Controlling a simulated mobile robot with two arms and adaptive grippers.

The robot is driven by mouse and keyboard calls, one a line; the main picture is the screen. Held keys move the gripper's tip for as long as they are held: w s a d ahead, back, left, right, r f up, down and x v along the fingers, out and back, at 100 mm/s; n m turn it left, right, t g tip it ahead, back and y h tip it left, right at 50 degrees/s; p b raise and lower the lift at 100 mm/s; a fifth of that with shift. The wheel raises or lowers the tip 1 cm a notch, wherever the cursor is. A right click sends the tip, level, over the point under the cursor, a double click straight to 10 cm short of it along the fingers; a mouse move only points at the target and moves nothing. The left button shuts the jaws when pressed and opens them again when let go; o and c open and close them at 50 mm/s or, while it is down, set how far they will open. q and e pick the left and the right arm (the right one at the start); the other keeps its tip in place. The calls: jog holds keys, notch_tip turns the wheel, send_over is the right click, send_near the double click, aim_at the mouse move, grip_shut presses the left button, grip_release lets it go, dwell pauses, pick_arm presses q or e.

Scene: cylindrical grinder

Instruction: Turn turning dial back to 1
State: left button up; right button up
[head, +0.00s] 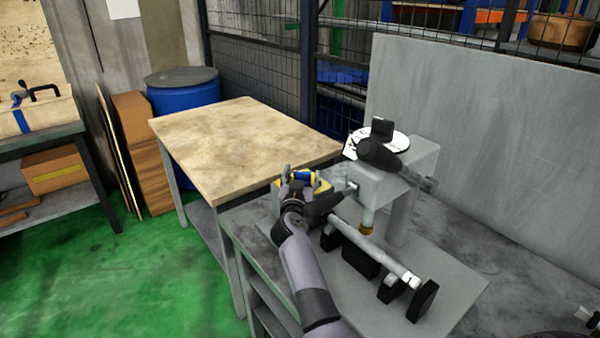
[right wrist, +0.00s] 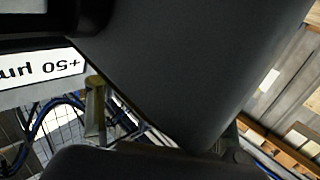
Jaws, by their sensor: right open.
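The grinder (head: 385,188) stands on the workbench, with a white disc (head: 402,142) and black knob-like parts (head: 378,153) on top. I cannot read which number the dial points to. My right gripper (head: 338,198) is open, at the left side of the grinder and below the white disc. Small details at its fingertips are unclear, and I cannot tell whether it touches anything. In the right wrist view, large dark surfaces fill most of the picture. A white label (right wrist: 35,70) there reads "+50 µm" upside down. My left gripper is not in view.
A wooden-topped table (head: 230,140) stands to the left of the grinder. A blue and yellow item (head: 304,178) sits near my wrist. A horizontal bar (head: 375,252) on black supports lies in front of the grinder. A grey panel (head: 480,130) stands behind.

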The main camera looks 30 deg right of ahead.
jog(key=shift+w+d, duration=0.35)
jog(key=shift+s+r, duration=0.15)
jog(key=shift+r, duration=0.05)
jog(key=shift+c, duration=0.6)
jog(key=c, duration=1)
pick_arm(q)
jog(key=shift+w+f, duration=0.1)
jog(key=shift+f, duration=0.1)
pick_arm(e)
jog(key=shift+c, duration=0.2)
